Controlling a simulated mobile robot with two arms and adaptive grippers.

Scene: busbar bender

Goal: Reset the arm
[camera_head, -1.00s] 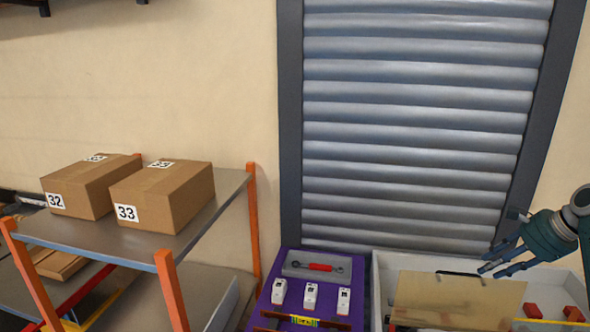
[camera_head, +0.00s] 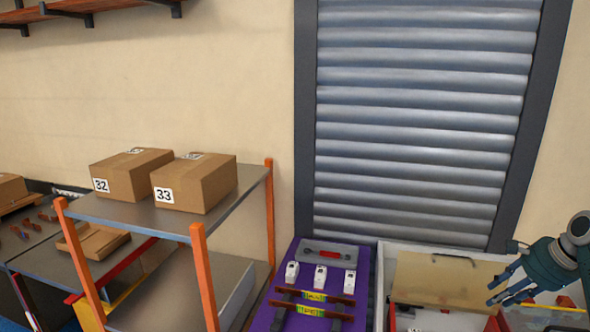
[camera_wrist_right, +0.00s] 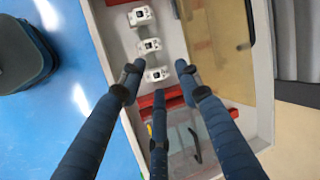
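My right gripper (camera_head: 506,288) is at the right edge in the head view, above the right part of a white box (camera_head: 470,258). Its fingers are spread, with nothing between them. In the right wrist view the gripper (camera_wrist_right: 160,84) shows its dark blue fingers pointing over the same white box (camera_wrist_right: 112,66). Near the fingertips are small white devices (camera_wrist_right: 148,46) and red parts (camera_wrist_right: 170,96), with no clear contact. My left gripper is in neither view.
A purple board (camera_head: 262,318) with white devices, a grey plate and levels stands left of the white box. A tan panel (camera_head: 440,280) with a black handle lies in the box. A shelf (camera_head: 250,190) with two cartons (camera_head: 200,185) stands left; a grey roller shutter (camera_head: 420,130) is behind.

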